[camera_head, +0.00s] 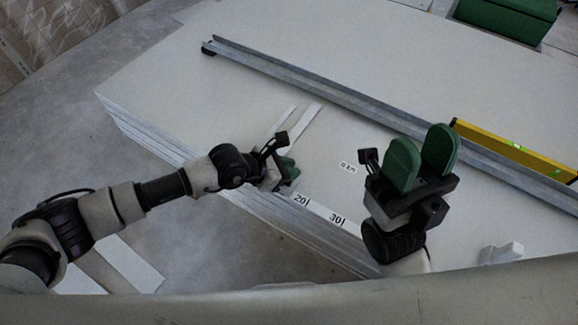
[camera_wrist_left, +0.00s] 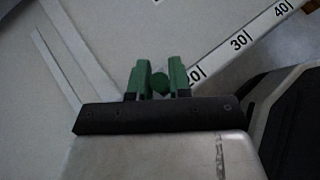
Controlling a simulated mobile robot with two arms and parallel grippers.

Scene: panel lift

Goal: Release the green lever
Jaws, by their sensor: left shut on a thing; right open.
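The round green end of the lever (camera_wrist_left: 160,83) shows between the two green finger pads of my left gripper (camera_wrist_left: 158,76) in the left wrist view. The gripper is shut on it, beside the start of the numbered strip (camera_wrist_left: 239,43). In the head view my left gripper (camera_head: 286,168) is low at the front edge of the white panel stack; the lever cannot be told apart there from the green pads. My right gripper (camera_head: 421,156) is open and empty, its two broad green pads pointing up, above the panels at the right.
White panels (camera_head: 227,85) lie in a stack. A long metal rail (camera_head: 310,88) crosses them, with a yellow level (camera_head: 512,150) beside it at the right. A green box (camera_head: 508,14) stands at the back right. Narrow pale strips (camera_head: 298,124) lie near my left gripper. The panel middle is clear.

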